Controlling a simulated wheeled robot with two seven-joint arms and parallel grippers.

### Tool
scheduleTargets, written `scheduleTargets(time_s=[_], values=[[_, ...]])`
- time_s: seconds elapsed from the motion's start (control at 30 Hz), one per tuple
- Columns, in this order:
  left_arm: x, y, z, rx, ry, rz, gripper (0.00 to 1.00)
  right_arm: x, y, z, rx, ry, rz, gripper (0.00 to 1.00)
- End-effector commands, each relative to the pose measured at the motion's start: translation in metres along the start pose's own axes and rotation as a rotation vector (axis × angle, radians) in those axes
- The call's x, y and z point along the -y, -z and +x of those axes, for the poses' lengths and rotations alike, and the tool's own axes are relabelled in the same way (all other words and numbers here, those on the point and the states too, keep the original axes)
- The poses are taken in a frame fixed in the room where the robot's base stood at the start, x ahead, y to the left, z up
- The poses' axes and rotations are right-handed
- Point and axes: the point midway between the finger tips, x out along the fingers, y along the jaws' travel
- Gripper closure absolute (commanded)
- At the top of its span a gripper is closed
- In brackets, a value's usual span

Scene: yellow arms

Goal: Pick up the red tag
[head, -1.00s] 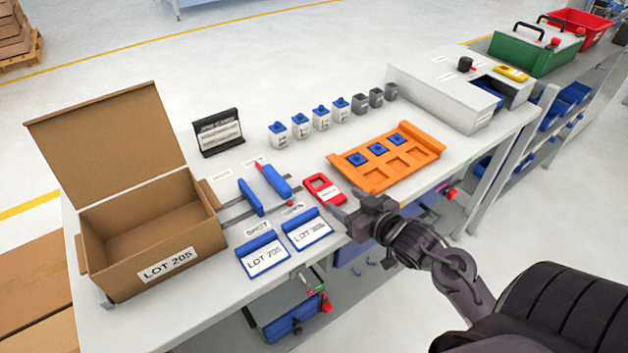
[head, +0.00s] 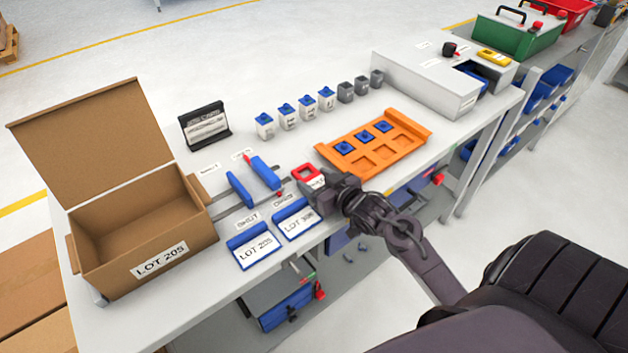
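The red tag (head: 308,174) lies on the white bench between the blue clamp pieces and the orange tray. It has a rectangular opening at its far end, and its near part is hidden by my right gripper. My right gripper (head: 322,191) is at the near end of the tag, over or against it; I cannot tell whether it touches. Its fingers are too dark and small to tell whether they are open or shut. My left gripper is not in view.
An open cardboard box (head: 140,240) stands at the left. Two blue-edged lot cards (head: 255,249) lie near the front edge. The orange tray (head: 408,150) with blue pieces is right of the tag. Several small bottles (head: 288,117) and a black sign (head: 205,127) stand behind.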

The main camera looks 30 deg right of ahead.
Motion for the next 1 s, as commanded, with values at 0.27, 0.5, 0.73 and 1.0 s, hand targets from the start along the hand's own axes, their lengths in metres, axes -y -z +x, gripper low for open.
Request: scheduleTargets(time_s=[0.27,0.5,0.73,1.0], values=[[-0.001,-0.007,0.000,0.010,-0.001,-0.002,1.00,0.000,0.000,0.000,0.000,0.000,0.000,0.70],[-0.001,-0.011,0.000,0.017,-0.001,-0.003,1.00,0.000,0.004,-0.001,-0.001,0.001,0.000,0.70],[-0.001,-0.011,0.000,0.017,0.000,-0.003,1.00,0.000,0.031,-0.010,-0.004,0.000,-0.003,0.70],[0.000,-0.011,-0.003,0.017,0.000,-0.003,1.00,-0.001,0.102,-0.031,-0.008,0.000,-0.006,0.70]])
